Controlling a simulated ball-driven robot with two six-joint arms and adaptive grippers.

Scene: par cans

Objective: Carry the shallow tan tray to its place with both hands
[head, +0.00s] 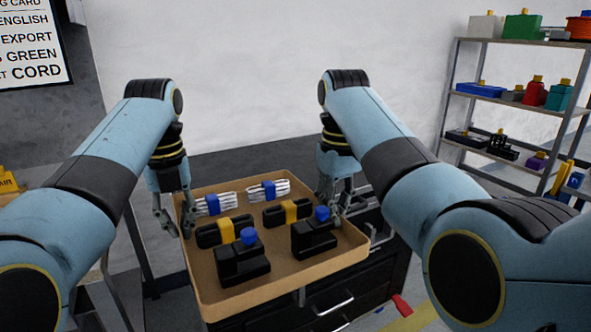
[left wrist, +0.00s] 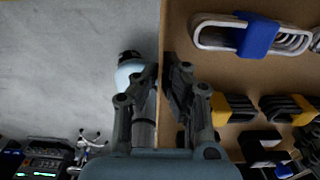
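The shallow tan tray (head: 208,291) is in the lower middle of the head view, above a dark drawer cabinet. It holds white coiled cables with blue bands (head: 213,204), black bundles with yellow bands (head: 225,233) and black blocks with blue knobs (head: 242,264). My left gripper (head: 174,226) is at the tray's left rim. In the left wrist view its fingers (left wrist: 165,78) are closed on either side of the tray wall (left wrist: 177,20). My right gripper (head: 335,210) is at the right rim with its fingers close together over it; its exact contact is partly hidden.
The dark drawer cabinet (head: 340,290) has bright handles. A red-handled object (head: 402,306) lies on the floor at its right. A shelf rack (head: 515,98) with coloured items stands at the right. A table edge (head: 95,290) shows at the left, partly behind my arm.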

